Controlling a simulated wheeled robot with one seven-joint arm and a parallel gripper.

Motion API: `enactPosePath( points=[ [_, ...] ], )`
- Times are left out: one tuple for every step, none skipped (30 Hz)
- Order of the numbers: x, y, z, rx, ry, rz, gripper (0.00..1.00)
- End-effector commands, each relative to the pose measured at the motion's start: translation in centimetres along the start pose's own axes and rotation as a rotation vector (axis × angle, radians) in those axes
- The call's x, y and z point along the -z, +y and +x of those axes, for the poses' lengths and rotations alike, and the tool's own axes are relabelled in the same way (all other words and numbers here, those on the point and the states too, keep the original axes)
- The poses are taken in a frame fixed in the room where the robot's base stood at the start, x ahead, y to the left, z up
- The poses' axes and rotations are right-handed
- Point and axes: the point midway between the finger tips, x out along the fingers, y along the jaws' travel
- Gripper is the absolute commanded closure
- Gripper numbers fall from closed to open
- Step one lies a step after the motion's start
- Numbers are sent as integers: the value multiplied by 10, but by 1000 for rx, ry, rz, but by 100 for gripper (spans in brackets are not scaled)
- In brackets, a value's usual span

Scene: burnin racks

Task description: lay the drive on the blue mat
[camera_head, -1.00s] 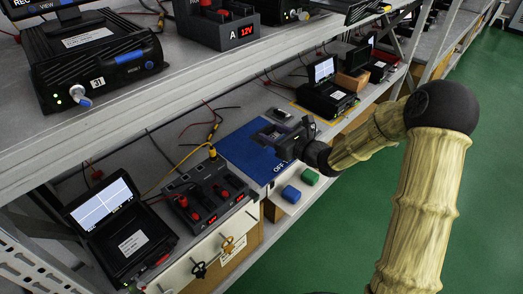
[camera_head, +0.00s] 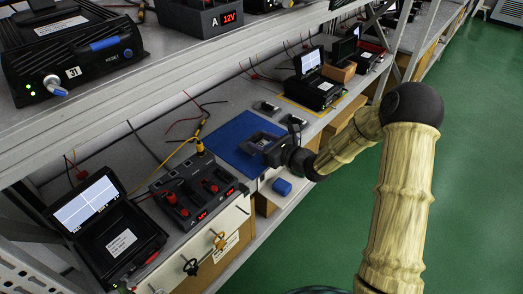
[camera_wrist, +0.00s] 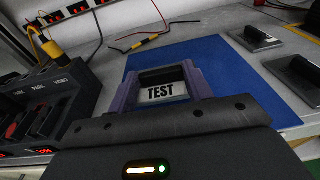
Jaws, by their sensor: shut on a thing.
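The blue mat (camera_wrist: 212,57) spreads behind and beyond the drive in the wrist view. In the head view, the blue mat (camera_head: 231,137) lies on the bench, and my gripper (camera_head: 263,142) is over its right front part with the drive. I cannot tell whether the drive touches the mat. My gripper hides part of the mat's right side.
Two similar dark units, one far (camera_wrist: 255,38) and one nearer (camera_wrist: 297,73), lie right of the mat. A power box with red plugs (camera_head: 198,188) stands left of it. The upper shelf (camera_head: 150,92) overhangs the back.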

Motion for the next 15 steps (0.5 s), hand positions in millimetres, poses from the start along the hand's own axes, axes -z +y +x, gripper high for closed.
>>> enactPosePath(
  points=[
    [4, 0, 1, 0, 0, 1, 86],
    [8, 0, 1, 0, 1, 1, 86],
    [14, 0, 2, 0, 1, 2, 86],
    [18, 0, 3, 0, 1, 3, 86],
    [23, 0, 4, 0, 1, 4, 86],
    [29, 0, 4, 0, 0, 3, 86],
    [32, 0, 5, 0, 0, 2, 86],
    [35, 0, 6, 0, 0, 1, 86],
    [37, 0, 6, 0, 0, 1, 86],
    [38, 0, 6, 0, 0, 1, 86],
    [37, 0, 6, 0, -1, 0, 86],
    [37, 0, 6, 0, -1, 0, 86],
    [36, 0, 6, 0, -1, 0, 86],
    [36, 0, 6, 0, -1, 0, 86],
    [36, 0, 6, 0, -1, 0, 86]
  ],
)
